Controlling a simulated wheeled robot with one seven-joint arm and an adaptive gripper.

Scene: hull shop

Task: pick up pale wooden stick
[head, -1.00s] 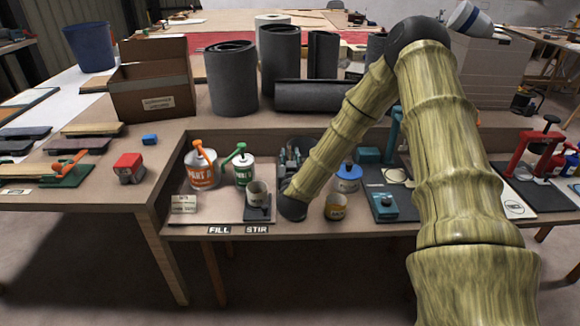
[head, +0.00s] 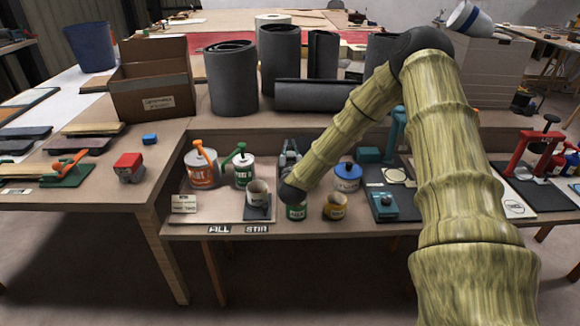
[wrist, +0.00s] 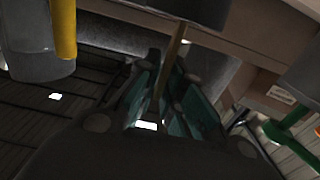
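My gripper (head: 290,150) reaches over the low shelf toward its back, with its dark fingers partly hidden behind my wrist in the head view. In the wrist view its teal finger pads (wrist: 162,92) stand close together. A thin brown wooden stick (wrist: 173,55) runs lengthwise between the pads. I cannot tell whether both pads touch it. The stick cannot be made out in the head view.
An orange-labelled can (head: 201,172), a green-labelled can (head: 244,172) and a pale cup (head: 258,192) stand left of my wrist. Grey rolls (head: 232,80) stand behind.

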